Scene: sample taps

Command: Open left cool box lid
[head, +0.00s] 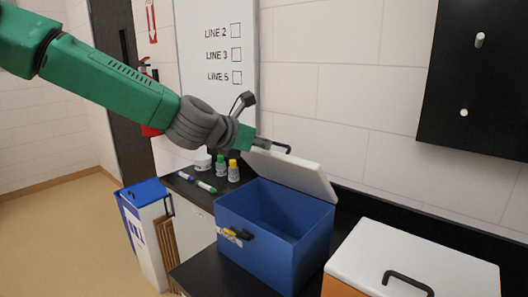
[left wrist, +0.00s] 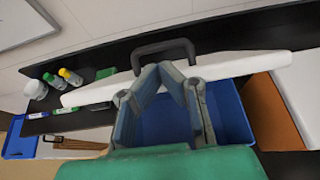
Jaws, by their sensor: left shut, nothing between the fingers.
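The left cool box is a blue box (head: 280,250) on the dark counter, with its inside in view. Its white lid (head: 305,178) is raised and leans back at the rear of the box. The dark lid handle (head: 275,145) is on the lid's far side, and it also shows in the left wrist view (left wrist: 163,48). My left gripper (head: 256,143) is at the lid's upper left edge, close to the handle. Its fingers (left wrist: 172,68) are shut with nothing between them, over the open box. Whether they touch the lid I cannot tell. My right gripper is not in view.
An orange cool box with a shut white lid (head: 415,258) stands at the right. A blue-lidded white bin (head: 148,225) stands on the floor. A whiteboard (head: 217,60) hangs behind.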

